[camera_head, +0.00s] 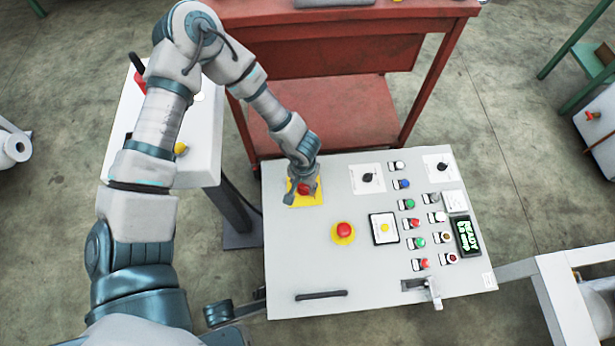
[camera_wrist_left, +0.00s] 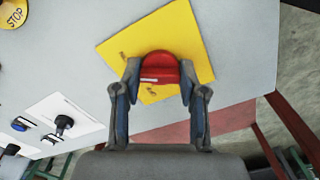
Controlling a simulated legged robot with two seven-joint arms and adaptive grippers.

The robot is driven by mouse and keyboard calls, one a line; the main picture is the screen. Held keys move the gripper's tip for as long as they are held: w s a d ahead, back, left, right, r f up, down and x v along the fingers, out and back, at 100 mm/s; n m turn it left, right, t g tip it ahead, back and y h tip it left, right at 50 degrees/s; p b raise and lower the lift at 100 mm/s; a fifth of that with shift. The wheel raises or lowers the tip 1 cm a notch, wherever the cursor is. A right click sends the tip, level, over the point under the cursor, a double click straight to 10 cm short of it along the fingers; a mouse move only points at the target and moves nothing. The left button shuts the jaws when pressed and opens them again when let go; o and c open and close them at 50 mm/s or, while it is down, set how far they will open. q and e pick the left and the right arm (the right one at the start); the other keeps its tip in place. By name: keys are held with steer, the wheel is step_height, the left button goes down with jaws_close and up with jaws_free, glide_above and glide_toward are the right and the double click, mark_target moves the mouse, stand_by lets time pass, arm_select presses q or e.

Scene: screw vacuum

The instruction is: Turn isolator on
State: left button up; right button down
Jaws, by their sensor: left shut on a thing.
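The isolator is a red rotary knob (camera_wrist_left: 160,68) on a yellow square plate (camera_wrist_left: 165,40). In the head view the yellow plate (camera_head: 294,197) sits at the upper left of the grey control panel (camera_head: 290,270). My left gripper (camera_wrist_left: 158,84) has a finger on each side of the red knob and is shut on it. In the head view my left gripper (camera_head: 303,184) covers part of the knob, coming from above. A white mark shows on the knob's face in the wrist view. My right gripper is not clearly seen in either view.
A red emergency stop button (camera_head: 344,230) on a yellow disc sits below the isolator. Several coloured buttons, black selector switches (camera_head: 369,177) and a lit display (camera_head: 466,236) fill the panel's right part. A red workbench (camera_head: 330,115) stands behind the panel.

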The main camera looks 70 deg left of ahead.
mark_target(305, 186)
arm_select(q)
steer(key=shift+w+a+r, duration=0.1)
steer(key=shift+w, duration=0.1)
steer(key=o, duration=1.1)
steer(key=shift+s, duration=0.1)
steer(key=shift+o, duration=0.2)
step_height(305, 186, up, 12)
